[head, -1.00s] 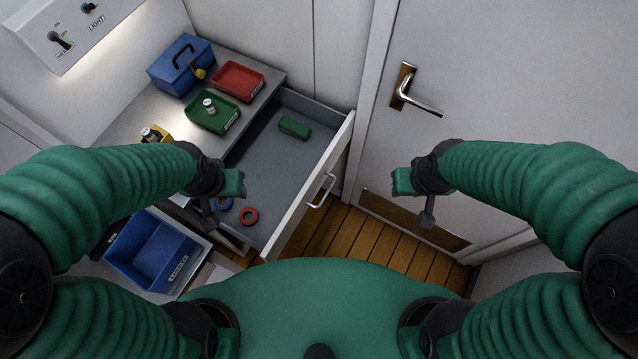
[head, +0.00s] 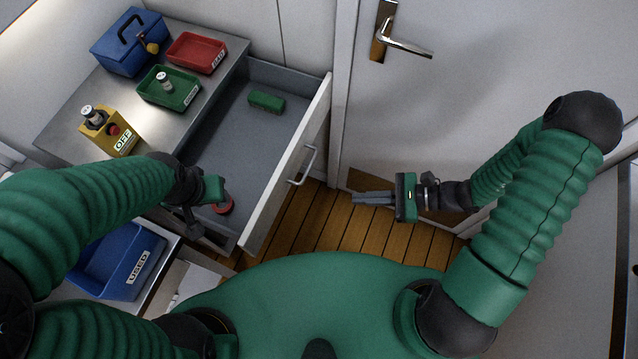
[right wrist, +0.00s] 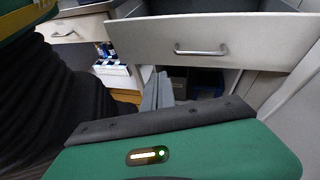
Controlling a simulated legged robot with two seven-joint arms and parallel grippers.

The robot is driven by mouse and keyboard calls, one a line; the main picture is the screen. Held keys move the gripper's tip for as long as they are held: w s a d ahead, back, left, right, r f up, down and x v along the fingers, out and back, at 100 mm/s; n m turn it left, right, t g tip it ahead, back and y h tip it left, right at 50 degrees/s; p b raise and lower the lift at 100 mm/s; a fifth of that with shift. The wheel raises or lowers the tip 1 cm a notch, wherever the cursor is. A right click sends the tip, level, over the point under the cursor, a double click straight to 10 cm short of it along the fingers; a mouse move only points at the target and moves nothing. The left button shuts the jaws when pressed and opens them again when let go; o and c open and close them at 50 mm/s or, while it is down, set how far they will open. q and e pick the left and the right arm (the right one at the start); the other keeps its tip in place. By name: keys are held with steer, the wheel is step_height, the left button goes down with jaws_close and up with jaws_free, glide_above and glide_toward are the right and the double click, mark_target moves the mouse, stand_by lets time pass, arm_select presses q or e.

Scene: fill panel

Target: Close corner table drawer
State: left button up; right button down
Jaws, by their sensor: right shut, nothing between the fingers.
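The corner table drawer (head: 268,190) is pulled open, its pale front panel facing the floor side. Its silver bar handle (head: 303,167) shows on the front. In the right wrist view the drawer front (right wrist: 250,42) with its handle (right wrist: 201,51) is above and beyond the fingers. My right gripper (head: 354,198) is shut and empty, pointing left, to the right of the drawer front and apart from it. Its fingertips also show in the right wrist view (right wrist: 161,77). My left gripper (head: 205,205) hangs over the drawer's near left part; its fingers are unclear.
The tabletop (head: 110,88) holds a blue box, red and green trays and a yellow switch box. A blue bin (head: 115,262) stands lower left. A door with a lever handle (head: 405,47) is behind.

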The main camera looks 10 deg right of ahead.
steer(key=w+d+f+m+t, duration=0.3)
steer(key=m+t, duration=0.1)
arm_select(q)
step_height(320, 180, down, 2)
steer(key=shift+s+a+f+b, duration=0.1)
steer(key=shift+a+b, duration=0.05)
steer(key=shift+b, duration=0.25)
arm_select(e)
steer(key=r+x, duration=0.1)
steer(key=x, duration=1.3)
steer(key=shift+w+a, duration=0.25)
steer(key=shift+a, duration=0.15)
